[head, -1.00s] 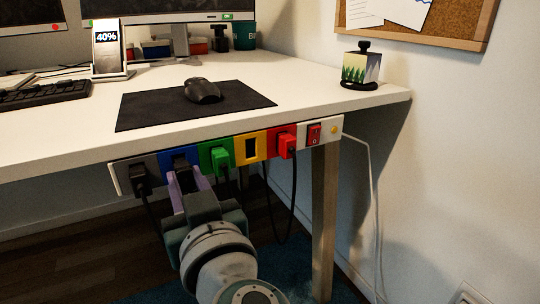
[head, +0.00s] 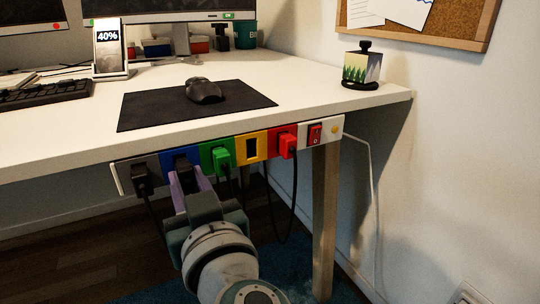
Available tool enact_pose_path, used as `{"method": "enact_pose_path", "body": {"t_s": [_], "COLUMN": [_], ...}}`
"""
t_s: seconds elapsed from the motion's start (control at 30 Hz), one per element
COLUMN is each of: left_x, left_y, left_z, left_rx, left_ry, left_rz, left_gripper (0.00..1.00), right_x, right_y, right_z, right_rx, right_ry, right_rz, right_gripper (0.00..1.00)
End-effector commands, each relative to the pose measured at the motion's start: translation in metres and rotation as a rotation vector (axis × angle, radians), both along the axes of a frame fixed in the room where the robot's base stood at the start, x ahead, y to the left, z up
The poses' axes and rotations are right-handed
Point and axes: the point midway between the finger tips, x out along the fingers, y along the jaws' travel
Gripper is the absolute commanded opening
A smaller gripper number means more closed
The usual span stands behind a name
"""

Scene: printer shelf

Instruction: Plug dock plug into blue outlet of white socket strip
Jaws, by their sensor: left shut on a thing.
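The white socket strip (head: 333,128) is fixed under the front edge of the desk, with coloured outlets in a row. The blue outlet (head: 167,161) is second from the left. A black plug (head: 182,158), which looks like the dock plug, is at the front of the blue outlet. I cannot tell how deep it sits. My left gripper (head: 184,176) reaches up from below with its pale purple fingers at this plug, shut on it. The gripper body hides the plug's lower part and its cable. My right gripper is not in view.
A black plug (head: 141,178) is in the grey outlet, a green plug (head: 222,158) in the green one and a red plug (head: 287,146) in the red one. The yellow outlet (head: 241,149) is empty. A red switch (head: 315,133) and a desk leg (head: 325,220) are at the right.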

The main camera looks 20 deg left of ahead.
Motion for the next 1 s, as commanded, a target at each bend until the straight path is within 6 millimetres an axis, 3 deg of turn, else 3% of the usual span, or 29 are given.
{"method": "enact_pose_path", "body": {"t_s": [0.9, 0.93, 1.0], "left_x": [0.009, 0.009, 0.009], "left_y": [0.011, 0.011, 0.011], "left_z": [0.000, 0.000, 0.000], "left_rx": [0.001, 0.001, 0.001], "left_ry": [0.000, 0.000, 0.000], "left_rz": [0.000, 0.000, 0.000], "left_gripper": [0.00, 0.30, 0.38], "right_x": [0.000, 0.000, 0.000], "right_y": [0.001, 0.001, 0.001], "right_z": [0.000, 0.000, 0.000], "right_rx": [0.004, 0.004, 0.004], "right_ry": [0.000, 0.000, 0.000], "right_rz": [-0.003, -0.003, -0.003], "right_gripper": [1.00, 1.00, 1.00]}}
